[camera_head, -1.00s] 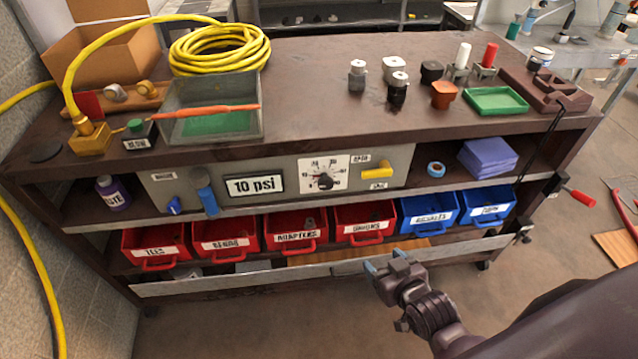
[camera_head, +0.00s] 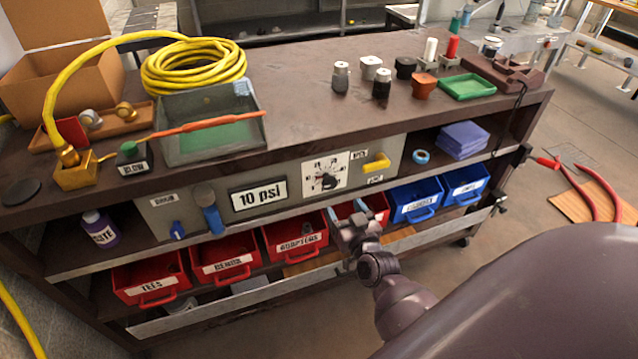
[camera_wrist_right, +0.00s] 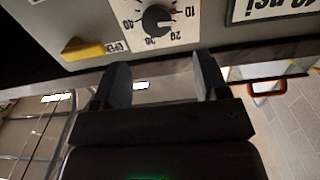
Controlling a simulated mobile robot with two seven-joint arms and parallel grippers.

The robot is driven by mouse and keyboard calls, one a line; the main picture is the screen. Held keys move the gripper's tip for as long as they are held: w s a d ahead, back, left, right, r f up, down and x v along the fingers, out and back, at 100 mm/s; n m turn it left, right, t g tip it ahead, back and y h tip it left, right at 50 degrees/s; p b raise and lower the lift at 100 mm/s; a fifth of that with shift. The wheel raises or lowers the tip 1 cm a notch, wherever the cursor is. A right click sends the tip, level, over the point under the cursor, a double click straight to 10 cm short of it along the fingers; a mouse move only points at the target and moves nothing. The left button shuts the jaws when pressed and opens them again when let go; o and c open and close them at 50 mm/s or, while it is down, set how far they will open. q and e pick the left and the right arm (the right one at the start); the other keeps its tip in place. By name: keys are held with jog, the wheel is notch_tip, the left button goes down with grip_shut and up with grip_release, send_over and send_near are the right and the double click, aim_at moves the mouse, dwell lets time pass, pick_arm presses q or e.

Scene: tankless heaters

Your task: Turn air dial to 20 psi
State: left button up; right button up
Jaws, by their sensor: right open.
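The air dial is a black knob (camera_head: 326,180) on a white square scale plate on the grey front panel (camera_head: 286,197) of the workbench. It also shows upside down at the top of the right wrist view, where the knob (camera_wrist_right: 158,18) has numbers around it. My right gripper (camera_head: 347,212) is open and empty, just below and slightly right of the dial. In the right wrist view its two fingers (camera_wrist_right: 162,82) are apart, with the dial ahead of them, not touched. My left gripper is not in view.
A yellow lever (camera_head: 376,162) sits right of the dial, and a blue handle (camera_head: 209,212) sits left of the sign. Red bins (camera_head: 295,240) and blue bins (camera_head: 416,203) fill the shelf below. A yellow hose coil (camera_head: 194,66) lies on the bench top.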

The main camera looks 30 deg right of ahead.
aim_at(331, 184)
jog(key=b+x, duration=0.1)
jog(key=x, duration=0.8)
jog(key=shift+d, duration=0.15)
jog(key=shift+w+d, duration=0.2)
jog(key=shift+w, duration=0.65)
jog(key=c, duration=0.9)
jog(key=shift+o, duration=0.2)
